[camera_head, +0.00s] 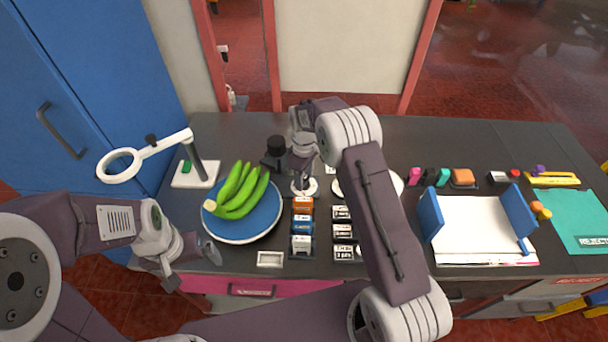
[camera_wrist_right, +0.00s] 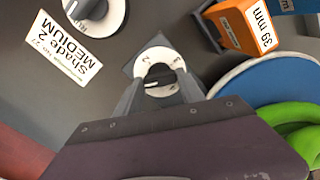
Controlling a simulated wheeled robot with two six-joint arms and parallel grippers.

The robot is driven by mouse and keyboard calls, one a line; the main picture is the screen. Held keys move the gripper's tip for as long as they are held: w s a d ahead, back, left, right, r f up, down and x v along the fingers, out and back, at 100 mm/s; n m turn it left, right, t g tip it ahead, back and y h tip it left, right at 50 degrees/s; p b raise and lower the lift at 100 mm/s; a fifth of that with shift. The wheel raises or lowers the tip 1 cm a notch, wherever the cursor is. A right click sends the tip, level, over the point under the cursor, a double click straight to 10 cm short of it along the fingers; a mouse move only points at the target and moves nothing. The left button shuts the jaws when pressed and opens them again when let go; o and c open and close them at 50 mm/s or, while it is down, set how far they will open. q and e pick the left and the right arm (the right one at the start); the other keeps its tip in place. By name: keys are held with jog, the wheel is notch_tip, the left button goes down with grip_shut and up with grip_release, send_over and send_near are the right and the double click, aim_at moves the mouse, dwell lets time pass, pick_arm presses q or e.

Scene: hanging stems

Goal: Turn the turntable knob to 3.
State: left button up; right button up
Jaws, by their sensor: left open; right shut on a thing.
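A blue round plate (camera_head: 261,216) holding green bananas (camera_head: 240,192) sits on the dark counter; it seems to be the turntable. Just right of it is a small white dial (camera_head: 304,190), which shows in the right wrist view (camera_wrist_right: 171,57) with a dark knob (camera_wrist_right: 158,78) at its middle. My right gripper (camera_head: 303,176) points down over this dial and is shut on the knob, its fingers on either side. The dial's marks are too small to read, so I cannot tell the setting. My left gripper (camera_head: 192,266) is open and empty at the counter's front edge, below the plate.
A second dial (camera_wrist_right: 92,14) sits beside a label reading "shade 2 MEDIUM" (camera_wrist_right: 62,47). An orange box (camera_head: 303,204) stands close in front of the gripped knob. A ring-topped stand (camera_head: 195,175) is at left. A blue-sided paper holder (camera_head: 470,225) lies at right.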

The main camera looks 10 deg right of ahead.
jog(key=m+p, duration=0.1)
jog(key=m, duration=0.2)
jog(key=shift+w+r+m, duration=0.1)
jog(key=shift+r+m, duration=0.05)
jog(key=shift+m, duration=0.25)
jog(key=m, duration=0.3)
jog(key=shift+m+p, duration=0.3)
jog(key=m, duration=0.3)
jog(key=shift+m, duration=0.3)
jog(key=m, duration=0.3)
jog(key=shift+m+p, duration=0.3)
jog(key=shift+p, duration=0.05)
jog(key=m, duration=0.4)
jog(key=shift+m, duration=0.3)
jog(key=m, duration=0.3)
jog(key=shift+w+m, duration=0.1)
jog(key=shift+m, duration=0.2)
jog(key=m, duration=0.3)
jog(key=shift+m+p, duration=0.3)
jog(key=shift+m, duration=1.8)
